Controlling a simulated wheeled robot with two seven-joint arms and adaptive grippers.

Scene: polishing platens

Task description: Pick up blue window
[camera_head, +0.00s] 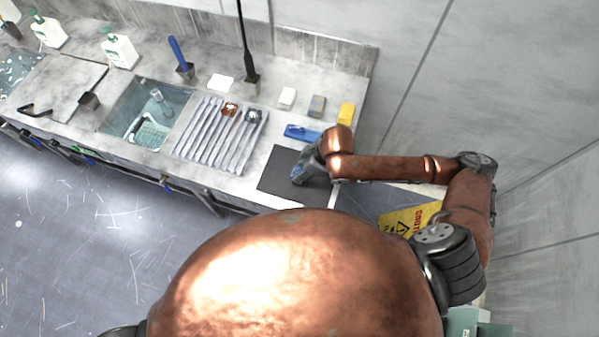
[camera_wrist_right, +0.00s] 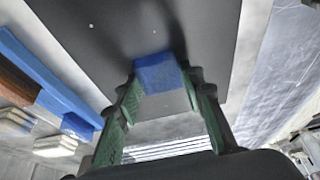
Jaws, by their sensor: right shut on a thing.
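My right gripper (camera_head: 298,175) is over the dark mat (camera_head: 275,182) on the counter in the head view. In the right wrist view its green fingers (camera_wrist_right: 163,95) are closed on a small blue block (camera_wrist_right: 158,72). The mat (camera_wrist_right: 105,45) lies behind the block, and I cannot tell whether the block touches it. In the head view the block is mostly hidden by the gripper. A separate blue tool (camera_head: 300,132) lies on the counter just beyond the mat; it also shows at left in the wrist view (camera_wrist_right: 45,68). My left gripper is out of view.
A ribbed drain rack (camera_head: 222,135) and a sink (camera_head: 150,105) lie left of the mat. A yellow block (camera_head: 346,113), a grey block (camera_head: 317,106) and a white block (camera_head: 287,97) stand along the back. A yellow caution sign (camera_head: 408,218) is at right.

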